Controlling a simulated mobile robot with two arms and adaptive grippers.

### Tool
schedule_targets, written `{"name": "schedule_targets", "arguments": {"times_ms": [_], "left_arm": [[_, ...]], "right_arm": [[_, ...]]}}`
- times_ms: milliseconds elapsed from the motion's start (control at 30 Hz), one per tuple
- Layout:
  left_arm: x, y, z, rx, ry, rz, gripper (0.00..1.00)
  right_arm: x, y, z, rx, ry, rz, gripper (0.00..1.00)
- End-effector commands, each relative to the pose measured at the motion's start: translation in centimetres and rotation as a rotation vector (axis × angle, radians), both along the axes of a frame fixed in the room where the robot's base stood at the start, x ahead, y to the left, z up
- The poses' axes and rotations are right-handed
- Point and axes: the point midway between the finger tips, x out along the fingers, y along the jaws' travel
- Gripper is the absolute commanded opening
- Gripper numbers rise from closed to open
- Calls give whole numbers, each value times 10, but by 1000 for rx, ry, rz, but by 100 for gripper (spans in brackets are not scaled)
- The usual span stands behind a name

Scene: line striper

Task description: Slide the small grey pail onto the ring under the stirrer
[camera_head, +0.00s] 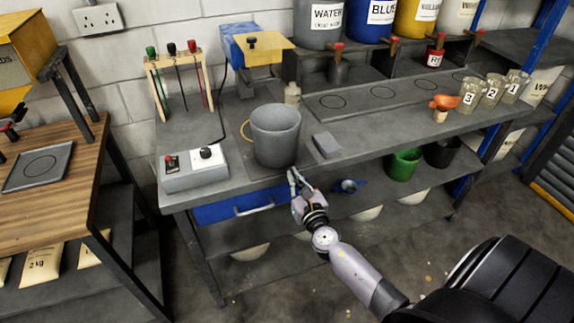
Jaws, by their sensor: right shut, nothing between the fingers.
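The grey pail (275,137) stands upright near the front edge of the workbench, with a tan handle loop on its left. The stirrer (256,48), with a blue and yellow head, is at the back against the wall, behind the pail. The ring under the stirrer cannot be made out; the pail blocks part of that area. My right gripper (294,176) is shut and empty at the bench's front edge, just below and right of the pail's base. I cannot tell whether it touches the pail. My left gripper is out of view.
A grey control box (195,170) sits left of the pail, and a grey block (327,145) lies to its right. A small bottle (292,94) stands behind it. A rack with coloured-handled rods (176,80) is at the back left. Labelled jars (470,94) stand far right.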

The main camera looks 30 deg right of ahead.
Motion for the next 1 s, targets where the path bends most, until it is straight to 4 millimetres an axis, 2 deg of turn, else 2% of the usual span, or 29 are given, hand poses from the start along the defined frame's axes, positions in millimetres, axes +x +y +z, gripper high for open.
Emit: {"name": "schedule_targets", "arguments": {"times_ms": [100, 300, 800, 867, 1000], "left_arm": [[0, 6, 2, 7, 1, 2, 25], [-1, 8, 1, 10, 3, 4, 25], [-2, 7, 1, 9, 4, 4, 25], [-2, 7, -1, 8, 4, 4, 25], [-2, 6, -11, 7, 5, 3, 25]], "right_arm": [[22, -6, 1, 0, -2, -1, 0], [43, -11, 0, 0, 1, 0, 0], [50, -12, -1, 1, 1, 0, 0], [54, -13, -2, 1, 0, 0, 0], [79, -20, -2, 1, -3, -1, 0]]}}
